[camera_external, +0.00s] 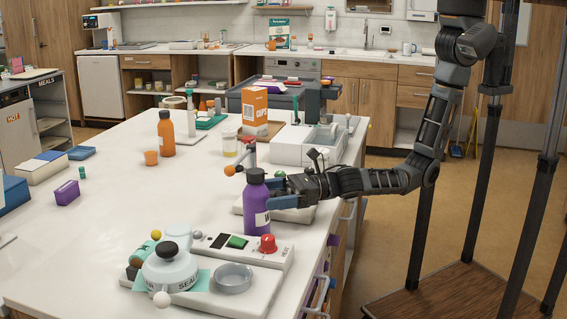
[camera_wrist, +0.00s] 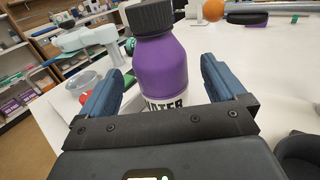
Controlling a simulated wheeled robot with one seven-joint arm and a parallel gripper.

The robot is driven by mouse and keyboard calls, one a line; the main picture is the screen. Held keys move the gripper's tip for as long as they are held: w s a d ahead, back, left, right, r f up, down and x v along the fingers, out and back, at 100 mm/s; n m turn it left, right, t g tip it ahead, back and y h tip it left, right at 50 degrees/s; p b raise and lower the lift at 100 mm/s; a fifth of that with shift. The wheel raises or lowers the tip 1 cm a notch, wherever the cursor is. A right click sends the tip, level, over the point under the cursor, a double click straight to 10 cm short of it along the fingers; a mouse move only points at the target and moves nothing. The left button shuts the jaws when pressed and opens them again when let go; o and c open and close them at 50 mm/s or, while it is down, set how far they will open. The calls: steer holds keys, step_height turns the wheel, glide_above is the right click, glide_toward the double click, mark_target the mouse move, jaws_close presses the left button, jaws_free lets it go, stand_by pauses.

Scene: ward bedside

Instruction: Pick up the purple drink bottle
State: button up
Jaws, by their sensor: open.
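The purple drink bottle (camera_external: 256,205) stands upright on the white table, with a dark cap and a white label. In the wrist view the bottle (camera_wrist: 162,65) stands between the two blue fingers of my gripper (camera_wrist: 152,88), its label partly hidden by the gripper's dark crossbar. The fingers are apart, with a visible gap on each side of the bottle. In the external view my gripper (camera_external: 277,193) reaches in from the right at the bottle's height, and the bottle hides part of it.
A device with a red knob (camera_external: 268,243) and a sealer-like unit (camera_external: 170,268) sit in front of the bottle. An orange bottle (camera_external: 166,133), an orange box (camera_external: 254,112) and a white machine (camera_external: 310,146) stand farther back. The left middle of the table (camera_external: 130,200) is mostly clear.

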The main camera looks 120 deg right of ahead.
mark_target(244, 200)
steer(key=w, duration=0.3)
steer(key=w+d, duration=0.1)
steer(key=w, duration=0.1)
steer(key=shift+w+f+b, duration=0.35)
steer(key=shift+b, duration=0.05)
steer(key=c, duration=1.2)
steer(key=shift+r, duration=0.1)
steer(key=shift+c, duration=0.2)
